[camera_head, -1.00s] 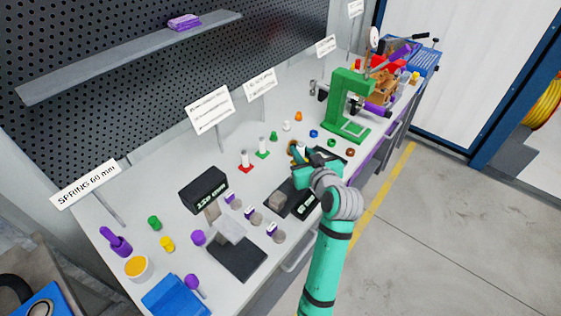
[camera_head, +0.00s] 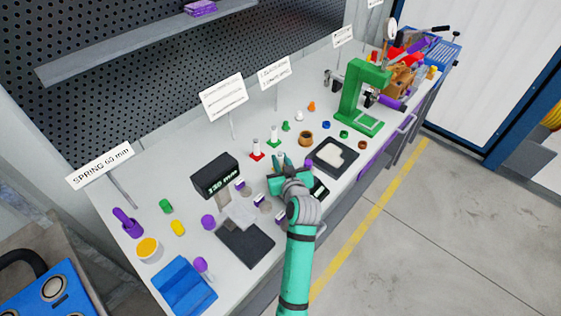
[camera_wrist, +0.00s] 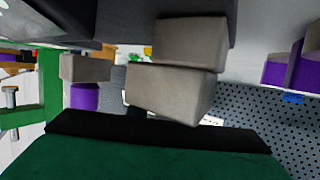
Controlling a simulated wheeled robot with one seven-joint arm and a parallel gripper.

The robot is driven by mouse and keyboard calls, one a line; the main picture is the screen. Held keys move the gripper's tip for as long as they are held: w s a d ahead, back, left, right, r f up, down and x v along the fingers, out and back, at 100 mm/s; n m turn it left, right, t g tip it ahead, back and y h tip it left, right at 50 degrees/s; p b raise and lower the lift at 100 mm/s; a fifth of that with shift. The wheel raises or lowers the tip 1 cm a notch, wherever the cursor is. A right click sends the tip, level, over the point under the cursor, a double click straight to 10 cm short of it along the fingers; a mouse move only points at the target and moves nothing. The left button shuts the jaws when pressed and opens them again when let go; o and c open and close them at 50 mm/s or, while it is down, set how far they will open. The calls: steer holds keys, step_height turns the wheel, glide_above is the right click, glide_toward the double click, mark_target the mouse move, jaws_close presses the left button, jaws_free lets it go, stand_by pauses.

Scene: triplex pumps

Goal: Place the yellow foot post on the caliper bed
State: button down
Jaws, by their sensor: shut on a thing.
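My gripper (camera_head: 282,164) is over the middle of the bench, in front of the post with a red foot (camera_head: 257,150) and the post with a green foot (camera_head: 275,140). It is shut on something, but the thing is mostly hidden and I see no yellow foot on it. A dark device with a mm display (camera_head: 215,174) stands to the left, with grey jaws and a dark flat slab (camera_head: 245,243) before it; it looks like the caliper and its bed. In the wrist view, grey blocks (camera_wrist: 172,92) fill the middle and no post shows clearly.
Small grey blocks with purple parts (camera_head: 260,200) stand between the slab and my gripper. A black tray with a pale insert (camera_head: 335,157) and a green press frame (camera_head: 360,98) are to the right. A blue tray (camera_head: 185,290) is at the front left.

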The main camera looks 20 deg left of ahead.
steer(key=shift+f, duration=0.25)
steer(key=shift+f, duration=0.15)
steer(key=c, duration=1.6)
jaws_free()
